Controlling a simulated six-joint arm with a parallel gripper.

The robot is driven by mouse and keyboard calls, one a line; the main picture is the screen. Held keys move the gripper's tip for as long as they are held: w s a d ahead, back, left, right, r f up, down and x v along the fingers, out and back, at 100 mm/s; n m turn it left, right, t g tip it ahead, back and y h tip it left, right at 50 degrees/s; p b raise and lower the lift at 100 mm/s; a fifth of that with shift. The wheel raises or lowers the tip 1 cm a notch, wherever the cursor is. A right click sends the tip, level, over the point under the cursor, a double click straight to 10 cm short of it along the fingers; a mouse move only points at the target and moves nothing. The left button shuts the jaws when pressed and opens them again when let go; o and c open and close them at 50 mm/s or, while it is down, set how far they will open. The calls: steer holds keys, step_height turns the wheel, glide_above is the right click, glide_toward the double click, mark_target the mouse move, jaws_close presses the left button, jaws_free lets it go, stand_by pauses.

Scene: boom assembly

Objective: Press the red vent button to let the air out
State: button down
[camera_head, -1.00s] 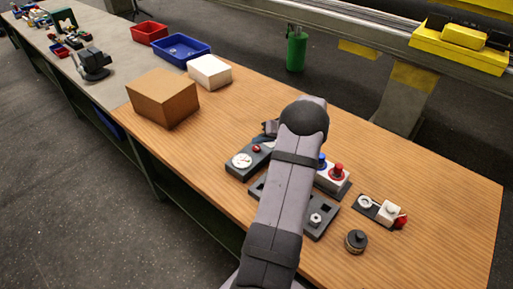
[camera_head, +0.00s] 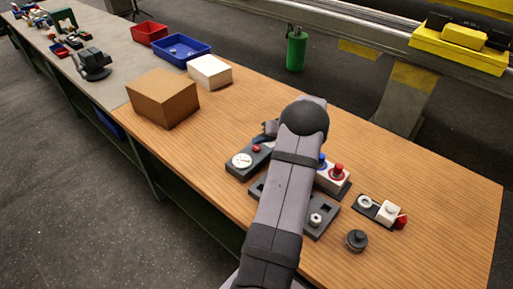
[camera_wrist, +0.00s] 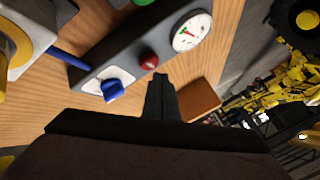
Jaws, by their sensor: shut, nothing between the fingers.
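A small round red button (camera_head: 256,149) sits on a dark grey panel (camera_head: 236,174) beside a white-faced dial gauge (camera_head: 242,160). In the wrist view the red button (camera_wrist: 149,61) stands on the panel between the gauge (camera_wrist: 190,30) and a blue knob (camera_wrist: 113,90) on a white plate. My gripper (camera_wrist: 161,80) is shut and empty, its fingertips just beside the red button in that picture. I cannot tell whether they touch it. In the head view my arm hides most of the gripper and part of the panel.
A white box with a blue button (camera_head: 321,159) and a larger red button (camera_head: 338,170) stands right of my arm. A dark plate with holes (camera_head: 318,227), a black knob (camera_head: 356,241) and a small valve unit (camera_head: 380,210) lie nearby. A cardboard box (camera_head: 163,98) stands farther left.

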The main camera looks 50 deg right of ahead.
mark_target(259, 149)
steer(key=shift+f+b, duration=0.95)
steer(key=shift+b, duration=0.7)
stand_by(0.9)
stand_by(0.5)
steer(key=shift+r, duration=0.95)
steer(key=shift+r+p, duration=1.1)
steer(key=shift+r, duration=1.4)
